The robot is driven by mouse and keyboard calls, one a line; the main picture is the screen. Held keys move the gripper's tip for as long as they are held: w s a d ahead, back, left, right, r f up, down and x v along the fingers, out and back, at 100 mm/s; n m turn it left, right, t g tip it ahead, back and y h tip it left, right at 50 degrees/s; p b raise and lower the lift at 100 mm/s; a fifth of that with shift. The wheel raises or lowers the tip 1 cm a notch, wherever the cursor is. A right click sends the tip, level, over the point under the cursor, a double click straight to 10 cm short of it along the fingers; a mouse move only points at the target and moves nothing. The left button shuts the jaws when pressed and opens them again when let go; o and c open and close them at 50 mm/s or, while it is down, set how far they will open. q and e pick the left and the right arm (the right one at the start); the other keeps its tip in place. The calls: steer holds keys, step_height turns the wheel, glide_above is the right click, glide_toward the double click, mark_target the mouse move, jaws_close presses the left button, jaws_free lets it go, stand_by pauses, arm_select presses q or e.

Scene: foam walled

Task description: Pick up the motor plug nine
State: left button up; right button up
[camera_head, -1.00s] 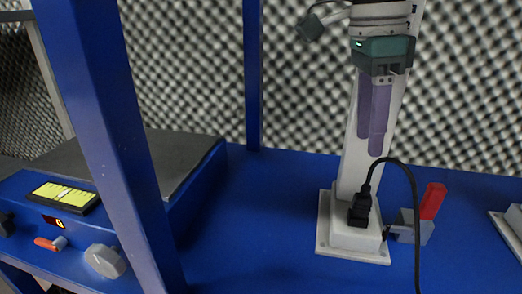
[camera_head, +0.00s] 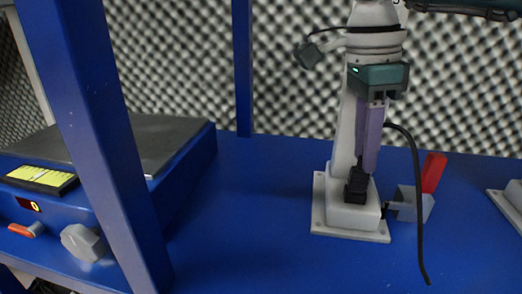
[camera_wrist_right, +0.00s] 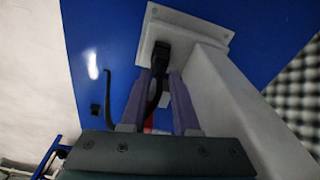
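The motor plug (camera_head: 356,186) is black and sits upright in the white block (camera_head: 352,218) at the foot of a white post. A black cable (camera_head: 418,200) leaves it, arches behind my fingers and hangs down at the right. My right gripper (camera_head: 366,170) points down with its purple fingertips just at the plug's top. In the right wrist view the plug (camera_wrist_right: 161,58) lies just beyond the tips, and the cable runs between the two separated fingers (camera_wrist_right: 160,78). I see no clear contact. My left gripper is not in view.
A grey clamp with a red handle (camera_head: 433,171) stands close right of the block. A blue frame post (camera_head: 95,140) and a scale-like unit with a grey plate (camera_head: 150,140) stand at left. Blue table (camera_head: 240,220) is clear between. Another white base (camera_head: 508,205) is at the right edge.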

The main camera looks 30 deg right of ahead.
jaws_close()
stand_by(0.4)
